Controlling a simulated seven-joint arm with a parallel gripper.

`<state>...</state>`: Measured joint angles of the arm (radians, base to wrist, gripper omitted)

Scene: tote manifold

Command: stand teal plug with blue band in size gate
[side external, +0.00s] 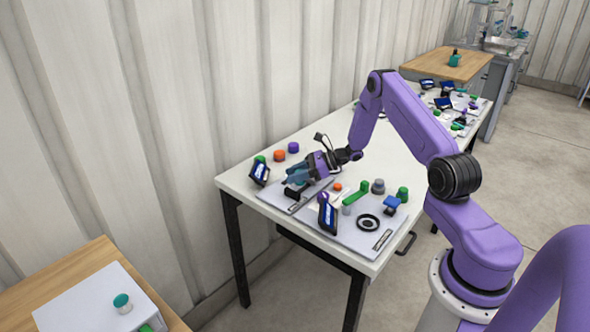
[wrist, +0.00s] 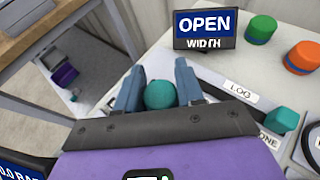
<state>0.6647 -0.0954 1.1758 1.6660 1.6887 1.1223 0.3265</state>
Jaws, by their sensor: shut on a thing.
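My gripper (side external: 298,174) is low over the left end of the white table. In the wrist view my gripper (wrist: 159,82) has its two blue-grey fingers on either side of a teal rounded piece (wrist: 160,96), held between them. Only its domed top shows; no blue band can be made out. A black display reading OPEN WIDTH (wrist: 205,28) stands just beyond the fingers; it also shows in the side view (side external: 260,172). I cannot pick out the size gate with certainty; a grey plate (side external: 289,203) lies under the gripper.
A second teal piece (wrist: 282,120) stands right of my gripper, near the LOG label (wrist: 240,91). Green (wrist: 261,29) and orange (wrist: 304,57) caps stand behind. In the side view, another display (side external: 327,212) and a black ring (side external: 368,222) are on the right plate.

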